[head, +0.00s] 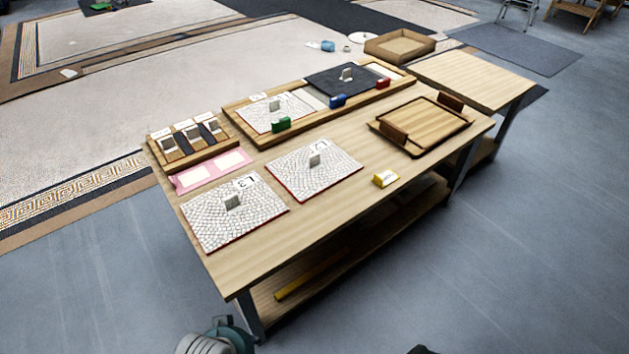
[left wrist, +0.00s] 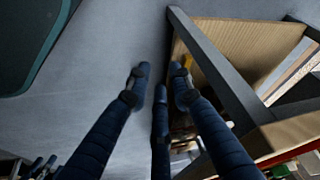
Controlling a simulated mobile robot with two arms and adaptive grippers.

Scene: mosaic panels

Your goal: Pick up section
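Two white mosaic sections with grey upright handles lie on the wooden table (head: 330,215): one labelled L3 (head: 205,232) at the near left, and another (head: 335,183) right of it, its label hard to read. A third white section (head: 262,120) and a dark section (head: 330,78) sit in a long wooden tray (head: 238,112) at the back. My left gripper (left wrist: 160,84) is open and empty, its dark fingers spread above the floor beside the table's frame.
A wooden tray with two brown handles (head: 428,122) stands at the right.

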